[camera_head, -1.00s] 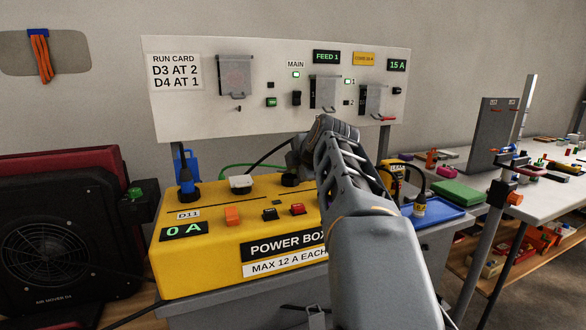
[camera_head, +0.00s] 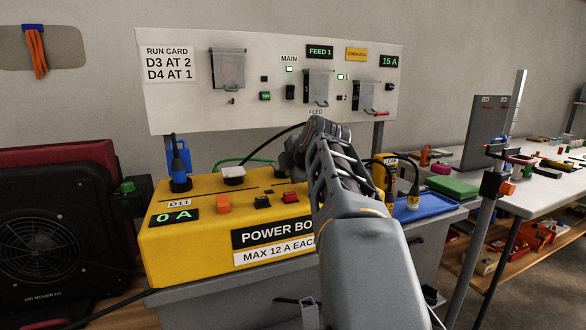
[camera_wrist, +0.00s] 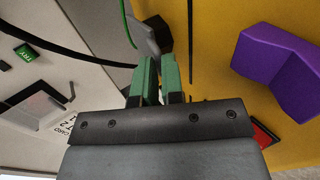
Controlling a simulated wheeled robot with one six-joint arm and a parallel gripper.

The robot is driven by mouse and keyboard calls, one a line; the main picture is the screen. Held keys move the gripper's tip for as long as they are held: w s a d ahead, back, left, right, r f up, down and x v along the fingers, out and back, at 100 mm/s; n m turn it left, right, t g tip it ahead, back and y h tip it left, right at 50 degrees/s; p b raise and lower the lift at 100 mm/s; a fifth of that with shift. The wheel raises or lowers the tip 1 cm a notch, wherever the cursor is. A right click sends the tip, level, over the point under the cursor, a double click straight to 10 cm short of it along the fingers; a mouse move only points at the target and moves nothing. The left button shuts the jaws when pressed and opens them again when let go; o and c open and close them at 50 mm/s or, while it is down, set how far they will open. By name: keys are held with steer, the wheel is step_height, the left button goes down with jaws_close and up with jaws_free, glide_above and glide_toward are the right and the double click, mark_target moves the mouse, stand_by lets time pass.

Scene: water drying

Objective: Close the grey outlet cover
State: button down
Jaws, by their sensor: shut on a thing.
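The yellow power box (camera_head: 222,255) stands in front of a white switch panel. My gripper (camera_wrist: 158,62) is over the back of its top. In the wrist view, its two green fingers are shut with a narrow gap, and a grey piece, which looks like the grey outlet cover (camera_wrist: 148,36), is at their tips. In the head view my arm hides the fingertips and this cover, so I cannot tell how far it is tilted. A pale lid (camera_head: 233,172) sits on a dark socket, left of my gripper.
A blue plug (camera_head: 179,168) stands at the box's left end. A black cable and a green cable run behind my gripper. Orange (camera_head: 223,203), black and red (camera_head: 291,197) switches line the front. In the wrist view a purple block (camera_wrist: 280,62) is at the right.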

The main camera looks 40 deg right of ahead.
steer(key=shift+f, duration=0.45)
steer(key=c, duration=1.2)
jaws_free()
steer(key=shift+s, duration=0.1)
steer(key=shift+c, duration=0.2)
steer(key=shift+r, duration=0.15)
steer(key=shift+r, duration=0.1)
steer(key=shift+s+r, duration=0.15)
steer(key=shift+s, duration=0.05)
steer(key=p+v, duration=0.3)
steer(key=v, duration=1)
